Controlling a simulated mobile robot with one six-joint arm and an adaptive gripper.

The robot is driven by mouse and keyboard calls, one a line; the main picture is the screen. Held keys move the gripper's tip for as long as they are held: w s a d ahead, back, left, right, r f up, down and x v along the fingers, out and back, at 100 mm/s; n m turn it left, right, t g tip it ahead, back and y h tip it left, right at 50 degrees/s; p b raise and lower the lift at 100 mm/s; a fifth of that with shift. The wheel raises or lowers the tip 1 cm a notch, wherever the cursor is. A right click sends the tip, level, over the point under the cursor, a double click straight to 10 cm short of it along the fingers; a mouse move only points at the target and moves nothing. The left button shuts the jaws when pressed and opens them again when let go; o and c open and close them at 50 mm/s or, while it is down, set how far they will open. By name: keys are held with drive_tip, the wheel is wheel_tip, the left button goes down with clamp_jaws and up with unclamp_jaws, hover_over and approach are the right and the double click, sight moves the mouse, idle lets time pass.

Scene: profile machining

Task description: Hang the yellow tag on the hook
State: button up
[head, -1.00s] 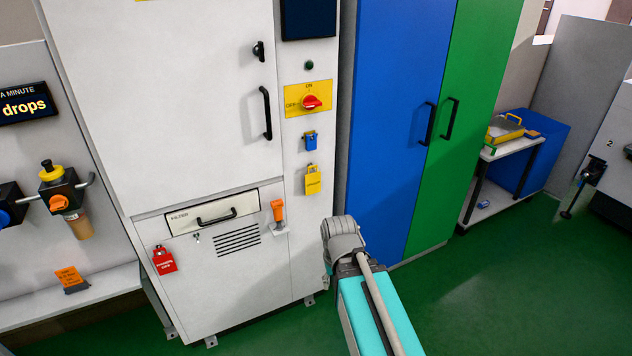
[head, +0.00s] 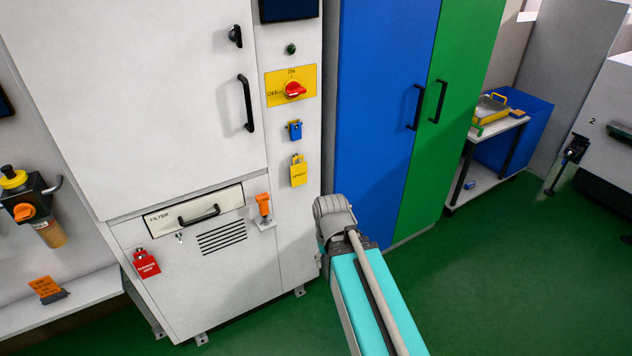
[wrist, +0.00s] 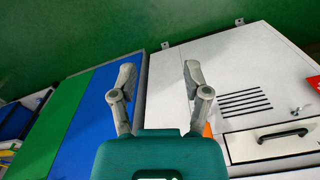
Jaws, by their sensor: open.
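The yellow tag (head: 299,173), with small print on it, hangs flat on the white cabinet's right-hand strip, below a small blue item (head: 294,130). A small fitting shows at the tag's top, but I cannot make out its shape. My gripper (wrist: 160,75) is open and empty in the wrist view, with its two fingers spread apart. It points at the lower cabinet front and floor, touching nothing that I can see. The head view shows only my arm, below and right of the tag; the gripper is hidden there. The tag does not show in the wrist view.
The white cabinet (head: 130,90) has a red switch (head: 294,90), an orange-handled part (head: 263,206), a filter drawer (head: 196,210) and a red tag (head: 146,263). Blue (head: 375,110) and green (head: 440,120) doors stand to the right. Green floor (head: 500,270) is clear at right.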

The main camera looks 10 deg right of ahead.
drive_tip(key=shift+o, duration=2)
drive_tip(key=shift+w+a+f, duration=0.15)
drive_tip(key=shift+w+f, duration=0.05)
drive_tip(key=shift+w, duration=0.1)
drive_tip(key=w+a+f+n+t+y+b, duration=0.3)
drive_tip(key=w+a+t+y+b, duration=0.15)
drive_tip(key=w, duration=0.45)
drive_tip(key=t+b, duration=1.3)
approach(299, 171)
drive_tip(key=s+d+r, duration=0.2)
drive_tip(key=s+r, duration=0.1)
drive_tip(key=r, duration=0.1)
drive_tip(key=shift+r+y, duration=0.3)
drive_tip(key=shift+y, duration=0.05)
drive_tip(key=shift+a+n, duration=0.15)
drive_tip(key=shift+n, duration=0.15)
drive_tip(key=shift+x, duration=6.8)
